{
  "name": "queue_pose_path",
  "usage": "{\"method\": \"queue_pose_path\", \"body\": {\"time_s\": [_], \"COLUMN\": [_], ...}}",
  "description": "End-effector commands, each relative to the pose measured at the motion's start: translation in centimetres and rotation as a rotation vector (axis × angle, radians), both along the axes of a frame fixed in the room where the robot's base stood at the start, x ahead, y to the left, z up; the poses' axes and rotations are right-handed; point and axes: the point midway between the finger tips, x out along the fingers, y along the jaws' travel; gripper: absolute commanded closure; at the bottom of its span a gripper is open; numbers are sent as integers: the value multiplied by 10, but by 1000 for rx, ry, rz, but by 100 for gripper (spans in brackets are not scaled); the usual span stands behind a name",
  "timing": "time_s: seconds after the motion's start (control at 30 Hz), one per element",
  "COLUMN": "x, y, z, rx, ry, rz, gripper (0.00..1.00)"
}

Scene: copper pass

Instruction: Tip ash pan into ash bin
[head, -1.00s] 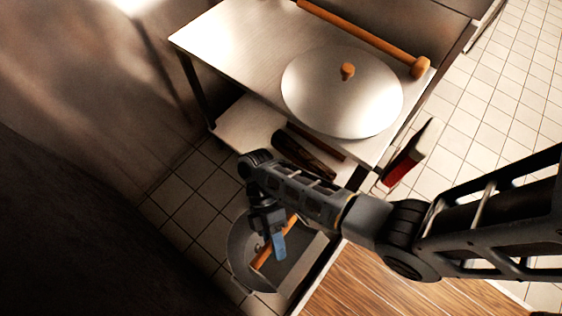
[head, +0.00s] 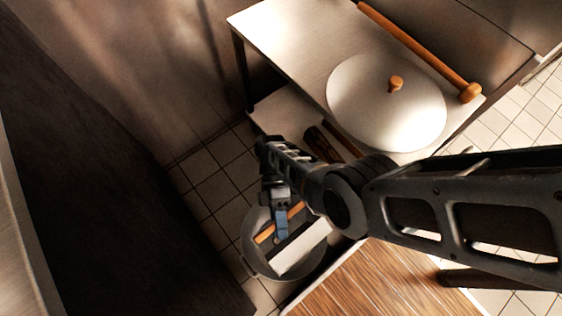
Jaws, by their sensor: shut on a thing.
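The ash bin is a round grey metal bin (head: 249,243) on the tiled floor, low in the middle of the head view. The ash pan (head: 302,250) is over the bin's mouth and covers part of it. It is tilted, with a long pale face turned to the camera. Its orange-brown handle (head: 265,235) crosses the mouth slantwise. My gripper (head: 281,228), with blue fingers, is shut on the pan at the handle. My arm reaches in from the right. I cannot see any ash or whether the pan touches the bin's rim.
A steel table (head: 285,45) stands behind, bearing a large round lid (head: 372,108) with a wooden knob and a long wooden roller (head: 420,50). Below it is a lower shelf (head: 278,112). A dark wall face (head: 90,180) rises at left. Wood planking (head: 365,285) lies at lower right.

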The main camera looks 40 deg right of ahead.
Motion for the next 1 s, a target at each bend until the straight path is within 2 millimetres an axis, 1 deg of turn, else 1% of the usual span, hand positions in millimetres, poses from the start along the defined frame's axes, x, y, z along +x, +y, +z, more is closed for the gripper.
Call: {"method": "queue_pose_path", "body": {"time_s": [0.2, 0.27, 0.4, 0.5, 0.57, 0.73, 0.83, 0.9, 1.0], "x": [0, 0, 0, -1, -1, -1, 0, 0, 0], "y": [0, 0, 0, 0, 0, 0, 0, 0, 0], "z": [3, 9, 27, 33, 29, 7, -2, -1, 11], "rx": [0, 1, 1, 1, 0, 1, 1, 1, 1], "ry": [0, 0, 0, 0, 0, 0, 0, 0, 0], "rz": [0, 0, -1, 0, 1, -1, -1, -1, -1], "gripper": [100, 100, 100, 100, 100, 100, 100, 100, 100]}}
